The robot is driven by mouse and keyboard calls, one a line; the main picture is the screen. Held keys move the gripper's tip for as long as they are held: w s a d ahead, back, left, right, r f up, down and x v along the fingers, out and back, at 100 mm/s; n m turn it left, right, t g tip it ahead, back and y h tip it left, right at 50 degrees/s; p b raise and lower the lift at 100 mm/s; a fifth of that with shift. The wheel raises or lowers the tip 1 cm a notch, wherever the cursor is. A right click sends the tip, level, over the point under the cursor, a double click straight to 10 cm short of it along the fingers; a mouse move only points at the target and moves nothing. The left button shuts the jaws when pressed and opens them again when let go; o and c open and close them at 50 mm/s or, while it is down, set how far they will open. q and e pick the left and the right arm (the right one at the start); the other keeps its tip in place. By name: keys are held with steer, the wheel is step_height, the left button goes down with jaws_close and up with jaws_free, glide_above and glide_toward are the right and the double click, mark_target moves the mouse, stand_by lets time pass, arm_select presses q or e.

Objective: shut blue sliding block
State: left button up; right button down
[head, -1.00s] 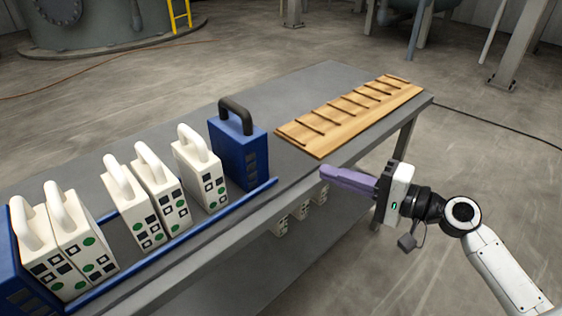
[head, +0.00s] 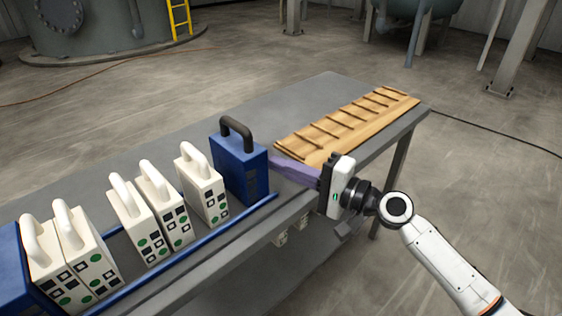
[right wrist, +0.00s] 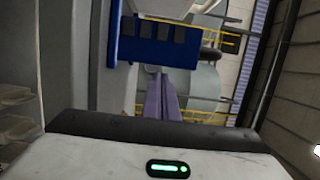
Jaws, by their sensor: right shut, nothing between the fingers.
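The blue sliding block (head: 240,170) with a dark handle stands upright at the right end of the row of white plates, on the blue rails (head: 225,222). A narrow gap lies between it and the nearest white plate (head: 202,190). My right gripper (head: 273,161) has long purple fingers, shut and empty, with tips at the block's right side. I cannot tell if they touch it. In the right wrist view the fingers (right wrist: 160,80) point at the blue block (right wrist: 155,45). My left gripper is not in view.
More white plates with handles stand in the row, two of them in a pair (head: 165,210), with a gap before the left pair (head: 75,255). A blue end block (head: 18,270) stands at far left. A slatted wooden board (head: 345,125) lies on the grey table (head: 180,140).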

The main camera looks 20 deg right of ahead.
mark_target(238, 157)
steer(key=shift+s+a, duration=0.1)
steer(key=shift+a, duration=0.25)
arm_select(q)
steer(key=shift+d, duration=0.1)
arm_select(e)
steer(key=shift+s+a, duration=0.1)
steer(key=shift+a, duration=0.1)
steer(key=s+a+p, duration=0.1)
steer(key=a, duration=0.1)
steer(key=s+a+p, duration=0.1)
steer(key=a+p, duration=0.1)
steer(key=a, duration=0.1)
steer(key=a+p, duration=0.1)
steer(key=a, duration=0.1)
steer(key=shift+s+a+r, duration=0.1)
steer(key=shift+s+a, duration=0.2)
steer(key=shift+s, duration=0.1)
steer(key=shift+a, duration=0.2)
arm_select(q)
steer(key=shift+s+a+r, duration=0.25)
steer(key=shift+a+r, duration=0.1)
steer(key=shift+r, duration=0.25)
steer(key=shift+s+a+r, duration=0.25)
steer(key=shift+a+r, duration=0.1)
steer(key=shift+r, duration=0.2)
